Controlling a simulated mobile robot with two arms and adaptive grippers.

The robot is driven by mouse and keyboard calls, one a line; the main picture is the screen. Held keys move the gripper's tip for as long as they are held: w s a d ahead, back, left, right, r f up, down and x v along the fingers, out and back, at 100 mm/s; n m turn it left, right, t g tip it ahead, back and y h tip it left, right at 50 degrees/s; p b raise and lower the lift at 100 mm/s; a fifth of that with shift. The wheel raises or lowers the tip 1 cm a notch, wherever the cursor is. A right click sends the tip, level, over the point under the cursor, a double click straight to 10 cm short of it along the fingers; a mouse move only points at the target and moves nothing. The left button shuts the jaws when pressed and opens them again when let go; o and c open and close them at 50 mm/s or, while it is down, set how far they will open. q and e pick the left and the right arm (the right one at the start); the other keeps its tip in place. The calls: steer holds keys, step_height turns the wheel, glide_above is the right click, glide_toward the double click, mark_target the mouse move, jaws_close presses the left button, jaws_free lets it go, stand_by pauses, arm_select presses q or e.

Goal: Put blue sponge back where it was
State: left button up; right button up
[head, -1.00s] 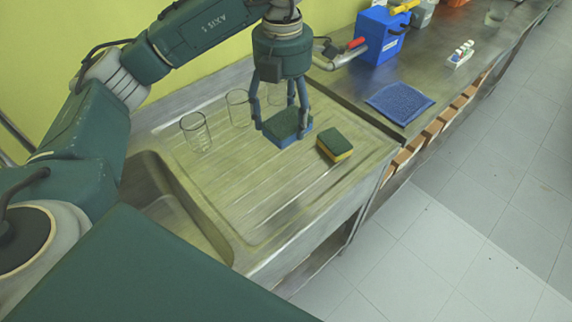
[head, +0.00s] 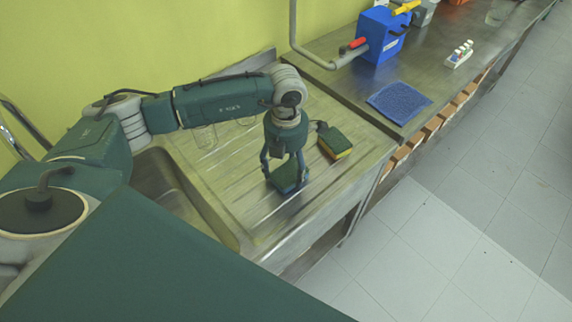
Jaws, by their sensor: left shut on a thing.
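My left gripper (head: 285,180) points down over the ribbed drainboard, shut on the blue sponge (head: 285,176). A second sponge (head: 335,142), green on top and yellow below, lies on the drainboard beyond and to the right of my gripper. My right gripper is not in view.
A glass beaker (head: 205,138) stands on the drainboard, partly behind my left arm. The sink basin (head: 170,180) is to the left. A blue cloth (head: 399,102) and blue box (head: 381,38) are on the counter. The drainboard's front is clear.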

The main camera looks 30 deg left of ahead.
mark_target(286, 169)
arm_select(q)
steer(key=shift+d+f, duration=0.1)
steer(key=shift+f, duration=0.05)
steer(key=o, duration=1)
steer(key=shift+r, duration=0.5)
step_height(286, 169, up, 11)
steer(key=b, duration=0.3)
steer(key=shift+r, duration=0.2)
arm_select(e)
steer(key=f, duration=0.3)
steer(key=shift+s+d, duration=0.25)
